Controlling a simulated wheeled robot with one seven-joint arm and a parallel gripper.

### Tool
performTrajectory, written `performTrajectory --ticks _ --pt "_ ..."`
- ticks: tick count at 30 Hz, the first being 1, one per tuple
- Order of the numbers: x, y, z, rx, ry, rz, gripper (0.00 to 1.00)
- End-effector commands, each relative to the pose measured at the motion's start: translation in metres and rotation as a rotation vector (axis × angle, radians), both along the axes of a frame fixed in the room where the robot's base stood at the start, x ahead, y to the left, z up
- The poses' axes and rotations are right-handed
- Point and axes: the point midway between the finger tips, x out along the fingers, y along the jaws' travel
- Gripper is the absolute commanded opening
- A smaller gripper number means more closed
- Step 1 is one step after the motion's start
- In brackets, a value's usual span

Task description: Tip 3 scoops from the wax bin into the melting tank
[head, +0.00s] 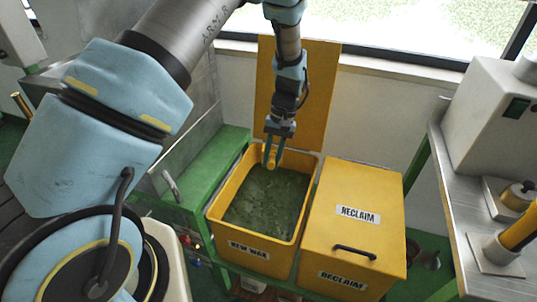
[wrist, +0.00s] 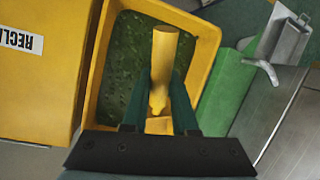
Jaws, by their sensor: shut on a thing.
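The wax bin (head: 252,247) is a yellow box labelled NEW WAX, with its lid standing open behind it and green wax (head: 264,198) inside. My gripper (head: 274,143) is above the back part of this bin, pointing down. Its fingers are shut on a yellow scoop (head: 272,159). In the wrist view the scoop (wrist: 165,60) shows as a yellow handle between the green fingers, over the green wax. The bowl of the scoop is not clearly visible. I cannot tell whether it holds wax. I cannot pick out the melting tank for sure.
A closed yellow RECLAIM bin (head: 361,205) with a black handle stands right beside the wax bin. The raised lid (head: 300,90) stands behind. A green-framed metal machine (head: 190,165) is at left. A steel table (head: 460,200) with equipment is at right.

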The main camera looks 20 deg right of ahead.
Motion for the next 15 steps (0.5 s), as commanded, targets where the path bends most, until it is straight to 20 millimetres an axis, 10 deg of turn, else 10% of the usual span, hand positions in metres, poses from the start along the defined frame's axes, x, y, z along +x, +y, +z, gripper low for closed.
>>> performTrajectory --ticks 15 --pt "0.001 0.001 -0.071 0.0 0.0 0.001 0.0"
